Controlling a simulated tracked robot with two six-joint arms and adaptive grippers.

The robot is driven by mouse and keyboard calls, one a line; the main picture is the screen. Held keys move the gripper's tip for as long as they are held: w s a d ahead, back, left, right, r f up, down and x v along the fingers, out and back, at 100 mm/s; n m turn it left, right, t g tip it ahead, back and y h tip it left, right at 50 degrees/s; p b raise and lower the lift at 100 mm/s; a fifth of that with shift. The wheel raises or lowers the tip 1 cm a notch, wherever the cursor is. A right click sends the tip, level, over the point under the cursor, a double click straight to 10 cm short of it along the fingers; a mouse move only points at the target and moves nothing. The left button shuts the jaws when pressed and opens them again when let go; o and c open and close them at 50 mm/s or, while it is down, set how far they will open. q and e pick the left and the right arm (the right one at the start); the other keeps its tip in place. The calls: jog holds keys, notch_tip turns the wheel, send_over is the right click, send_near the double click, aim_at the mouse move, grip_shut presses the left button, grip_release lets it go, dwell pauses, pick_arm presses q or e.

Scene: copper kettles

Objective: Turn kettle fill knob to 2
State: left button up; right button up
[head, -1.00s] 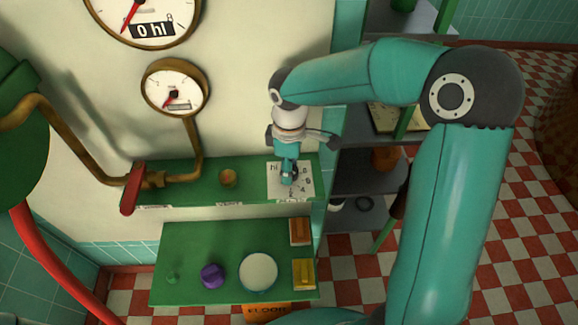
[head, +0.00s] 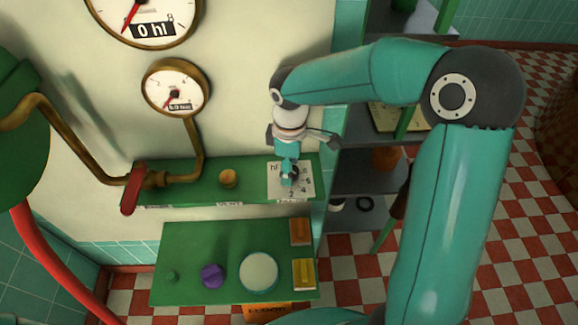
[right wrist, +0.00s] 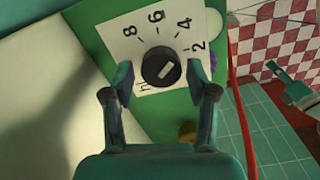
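The fill knob (right wrist: 162,66) is round and black with a short white bar. It sits on a white dial card (right wrist: 133,42) marked hl, 2, 4, 6 and 8. The bar lies diagonally; which end is the pointer I cannot tell. My right gripper (right wrist: 166,84) is open, with one finger on each side of the knob in the right wrist view, apart from it. In the head view the right gripper (head: 289,171) is over the card (head: 274,188) and hides part of it. My left gripper (right wrist: 297,80) shows at the right wrist view's edge, fingers spread.
The card is on a green shelf (head: 190,187) with a round brass knob (head: 228,178) and a red valve handle (head: 132,187). A lower green panel (head: 190,240) holds a purple knob (head: 213,276) and a white round button (head: 259,271). Gauges (head: 175,88) hang above.

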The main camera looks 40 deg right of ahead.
aim_at(296, 170)
dwell(0.3)
notch_tip(296, 170, up, 12)
jog(key=shift+f, duration=0.1)
dwell(0.4)
notch_tip(296, 170, up, 4)
jog(key=n+b, duration=0.2)
jog(key=b, duration=0.5)
notch_tip(296, 170, down, 16)
jog(key=shift+f+b, duration=0.1)
jog(key=shift+b, duration=1.1)
jog(key=c, duration=1.1)
